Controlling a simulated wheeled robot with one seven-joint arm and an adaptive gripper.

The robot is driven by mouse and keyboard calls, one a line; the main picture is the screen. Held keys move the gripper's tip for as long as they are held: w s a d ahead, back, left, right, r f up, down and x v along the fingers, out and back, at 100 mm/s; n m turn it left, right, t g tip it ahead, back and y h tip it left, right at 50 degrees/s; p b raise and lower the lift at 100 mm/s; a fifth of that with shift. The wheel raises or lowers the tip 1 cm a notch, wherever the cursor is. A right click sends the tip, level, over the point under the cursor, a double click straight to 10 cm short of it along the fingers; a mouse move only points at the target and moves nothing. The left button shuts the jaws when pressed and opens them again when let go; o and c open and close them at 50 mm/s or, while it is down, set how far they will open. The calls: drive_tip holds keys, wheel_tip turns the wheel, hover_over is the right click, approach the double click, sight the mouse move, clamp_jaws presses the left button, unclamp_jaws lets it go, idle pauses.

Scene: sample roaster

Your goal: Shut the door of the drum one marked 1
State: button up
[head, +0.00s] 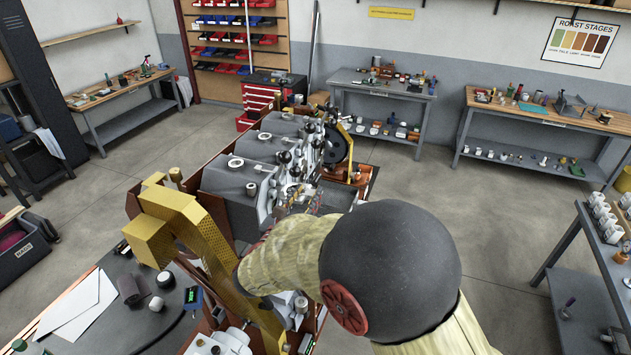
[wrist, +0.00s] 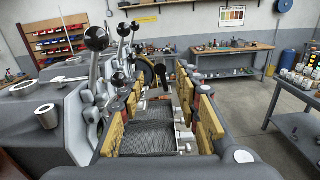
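The sample roaster has a row of grey drum housings (head: 233,187) in the head view, with metal fronts and black-knobbed levers along their right side. No number 1 is legible, and I cannot tell which door is open or shut. In the wrist view a large black ball knob (wrist: 96,38) on a metal lever stands close, left of my gripper, beside the nearest grey housing (wrist: 55,125). My gripper (wrist: 160,88) shows with its gold-padded fingers spread apart. Nothing is clearly held between them. In the head view my arm hides the gripper and part of the nearest drum's front.
A yellow perforated guard (head: 190,215) stands at the roaster's near left. A black wheel (head: 338,143) is at its far end. Cluttered workbenches (head: 540,108) line the back wall, and a side table (head: 600,235) stands at right. The floor between is clear.

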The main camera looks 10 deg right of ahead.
sight(314, 184)
drive_tip(key=p+x, duration=0.1)
drive_tip(key=x, duration=0.5)
drive_tip(key=shift+w+d, duration=0.2)
drive_tip(key=shift+c, duration=1)
clamp_jaws()
